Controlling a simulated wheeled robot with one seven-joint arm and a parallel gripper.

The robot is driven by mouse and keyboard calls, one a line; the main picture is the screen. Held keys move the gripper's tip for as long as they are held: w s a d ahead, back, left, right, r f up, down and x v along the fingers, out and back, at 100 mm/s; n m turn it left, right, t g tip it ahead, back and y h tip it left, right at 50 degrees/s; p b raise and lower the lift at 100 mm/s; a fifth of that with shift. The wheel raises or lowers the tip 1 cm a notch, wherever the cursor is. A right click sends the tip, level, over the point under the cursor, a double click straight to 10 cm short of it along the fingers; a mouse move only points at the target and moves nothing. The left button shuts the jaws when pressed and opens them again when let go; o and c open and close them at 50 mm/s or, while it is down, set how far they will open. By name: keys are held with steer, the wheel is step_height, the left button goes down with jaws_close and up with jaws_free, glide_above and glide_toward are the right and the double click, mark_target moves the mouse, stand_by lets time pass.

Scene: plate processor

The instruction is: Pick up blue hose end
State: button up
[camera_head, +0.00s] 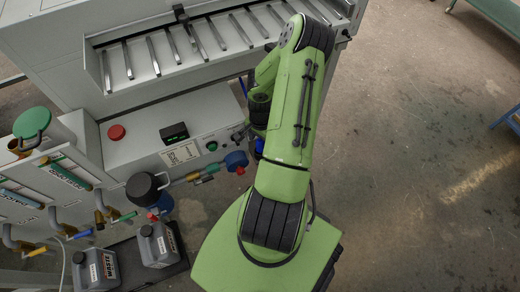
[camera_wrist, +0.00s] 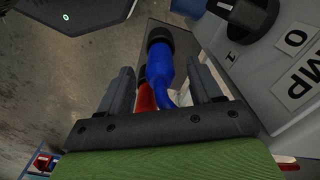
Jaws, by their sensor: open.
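The blue hose end (camera_wrist: 160,68) shows in the wrist view, a blue hose with a black collar at its far end. My gripper (camera_wrist: 163,76) is open, with one dark finger on each side of the blue hose end. There are visible gaps on both sides, and I cannot tell how deep the hose lies between the fingers. In the head view a small blue piece (camera_head: 259,146) shows beside my arm and may be the same hose. My arm hides most of that area and the fingers there.
A red hose (camera_wrist: 146,98) runs close to the left of the blue one. A grey panel with a black rotary knob (camera_wrist: 252,14) stands close on the right. In the head view, a machine with a slotted rack (camera_head: 185,45) and grey canisters (camera_head: 157,244) are left of my arm; the floor right is open.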

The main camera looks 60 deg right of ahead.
step_height(320, 180, down, 4)
steer(key=shift+r+b, duration=0.1)
steer(key=shift+b, duration=0.45)
steer(key=shift+r, duration=0.1)
jaws_close()
step_height(320, 180, up, 19)
steer(key=p, duration=1.1)
